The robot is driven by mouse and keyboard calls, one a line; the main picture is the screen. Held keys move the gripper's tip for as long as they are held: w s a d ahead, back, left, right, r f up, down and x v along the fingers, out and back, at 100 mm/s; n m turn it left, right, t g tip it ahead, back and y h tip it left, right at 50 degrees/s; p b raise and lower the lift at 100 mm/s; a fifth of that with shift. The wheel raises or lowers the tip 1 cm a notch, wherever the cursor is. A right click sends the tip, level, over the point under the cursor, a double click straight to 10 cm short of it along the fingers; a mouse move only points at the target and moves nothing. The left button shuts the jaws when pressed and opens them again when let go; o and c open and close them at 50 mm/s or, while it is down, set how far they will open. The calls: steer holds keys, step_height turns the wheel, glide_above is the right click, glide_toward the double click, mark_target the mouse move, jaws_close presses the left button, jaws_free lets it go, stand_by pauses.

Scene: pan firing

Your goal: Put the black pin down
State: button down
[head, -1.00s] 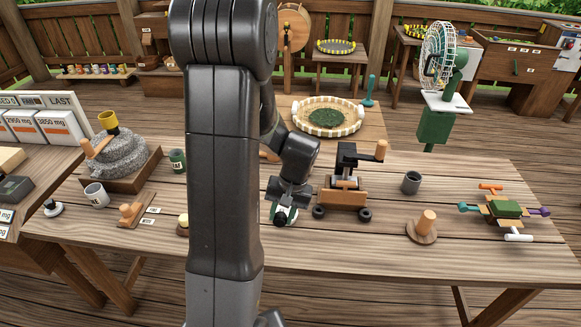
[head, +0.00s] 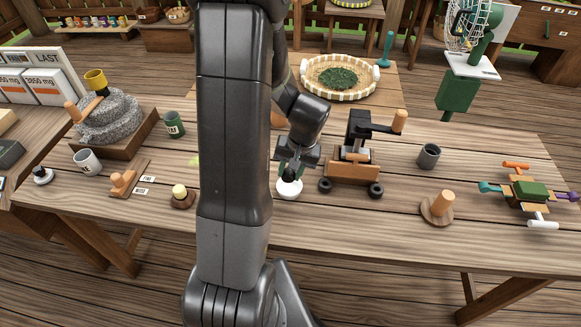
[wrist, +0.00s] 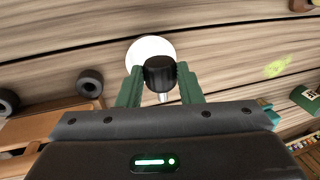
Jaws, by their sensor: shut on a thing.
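My gripper (wrist: 161,84) is shut on the black pin (wrist: 159,72), a dark ribbed knob between the green fingers in the wrist view. A short bit of pale metal shaft shows at the knob's near side. A white round piece (wrist: 148,50) lies just beyond the knob; I cannot tell whether the pin touches it. In the head view my gripper (head: 289,170) points down low over the table, left of the wooden crank device (head: 352,172), with the white round piece (head: 289,190) below it. The pin is mostly hidden there.
The crank device's wheels stand close on the right. A grey cup (head: 429,156), a wooden peg stand (head: 438,208) and a green block with coloured handles (head: 530,194) are further right. A similar white disc with a black knob (head: 41,176) sits far left.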

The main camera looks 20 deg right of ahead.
mark_target(293, 174)
steer(key=shift+s+d+b+x, duration=0.15)
steer(key=shift+b+x, duration=0.2)
steer(key=shift+x, duration=0.35)
steer(key=shift+d+b+x, duration=0.1)
steer(key=shift+b+x, duration=0.3)
steer(key=shift+x, duration=0.25)
steer(key=shift+s+d+b+x, duration=0.15)
steer(key=shift+b+x, duration=0.2)
steer(key=shift+x, duration=0.35)
steer(key=c, duration=0.9)
jaws_free()
steer(key=shift+f, duration=0.1)
steer(key=p+v, duration=0.1)
steer(key=v, duration=0.1)
steer(key=a+p+v, duration=0.1)
steer(key=p+v, duration=0.1)
steer(key=w+p+v, duration=0.1)
steer(key=v, duration=0.2)
steer(key=shift+a+r+p, duration=0.2)
steer(key=shift+r+p, duration=0.05)
steer(key=shift+p, duration=0.15)
steer(key=shift+f, duration=0.1)
